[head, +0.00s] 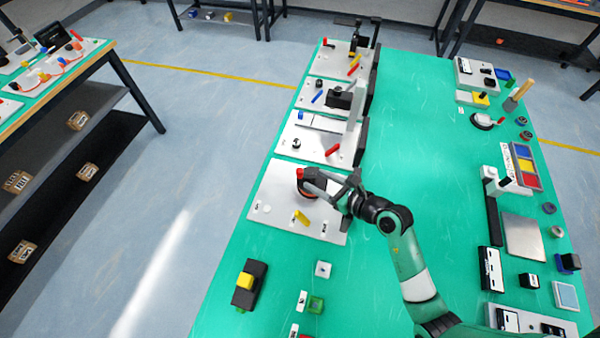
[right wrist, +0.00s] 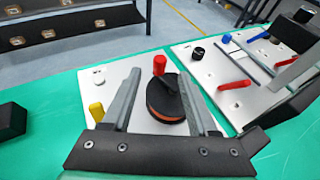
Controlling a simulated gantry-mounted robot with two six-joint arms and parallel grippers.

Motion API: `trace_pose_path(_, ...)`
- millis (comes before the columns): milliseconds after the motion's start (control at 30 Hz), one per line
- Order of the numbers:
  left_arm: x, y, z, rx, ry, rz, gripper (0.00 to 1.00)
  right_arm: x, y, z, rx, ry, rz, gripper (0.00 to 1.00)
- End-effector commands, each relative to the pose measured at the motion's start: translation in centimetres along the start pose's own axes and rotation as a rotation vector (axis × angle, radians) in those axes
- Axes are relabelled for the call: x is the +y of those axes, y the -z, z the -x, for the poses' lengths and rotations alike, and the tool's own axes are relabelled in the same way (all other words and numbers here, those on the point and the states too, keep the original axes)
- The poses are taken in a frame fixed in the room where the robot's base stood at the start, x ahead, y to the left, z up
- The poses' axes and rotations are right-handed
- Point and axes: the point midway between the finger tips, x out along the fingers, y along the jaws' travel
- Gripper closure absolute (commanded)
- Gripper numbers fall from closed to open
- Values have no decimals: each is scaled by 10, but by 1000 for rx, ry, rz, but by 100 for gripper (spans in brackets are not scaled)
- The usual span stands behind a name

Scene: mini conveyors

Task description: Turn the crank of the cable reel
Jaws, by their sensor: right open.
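The cable reel (right wrist: 164,100) is a dark round drum with an orange band, mounted on a light grey plate (right wrist: 125,72). Its crank has an upright red handle (right wrist: 160,65). In the head view, the red handle (head: 299,173) shows at the left of the partly hidden reel. My right gripper (head: 322,186) reaches over the reel from the right. In the right wrist view, its two fingers (right wrist: 158,76) are apart, with the reel and red handle showing between them, and it holds nothing. Whether a finger touches the handle cannot be told. My left gripper is not in view.
The reel's plate also bears a yellow lever (head: 301,217). Behind it stands another plate with a red handle (head: 332,149). The table's middle (head: 420,130) is clear.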

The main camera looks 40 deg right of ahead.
Motion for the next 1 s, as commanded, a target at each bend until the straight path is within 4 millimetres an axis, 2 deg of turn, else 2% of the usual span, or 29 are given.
trace_pose_path(33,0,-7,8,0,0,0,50,0,4,-15,0,-3,2,40)
trace_pose_path(100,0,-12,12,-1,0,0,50,1,4,-31,-2,-3,3,40)
trace_pose_path(300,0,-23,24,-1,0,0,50,0,4,-70,0,-1,1,40)
trace_pose_path(467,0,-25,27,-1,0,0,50,0,2,-82,0,0,-1,40)
trace_pose_path(700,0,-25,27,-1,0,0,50,0,1,-83,1,1,-1,40)
trace_pose_path(767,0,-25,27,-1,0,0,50,0,1,-83,1,1,-1,48)
trace_pose_path(1000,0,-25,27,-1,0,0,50,0,1,-83,1,1,-1,91)
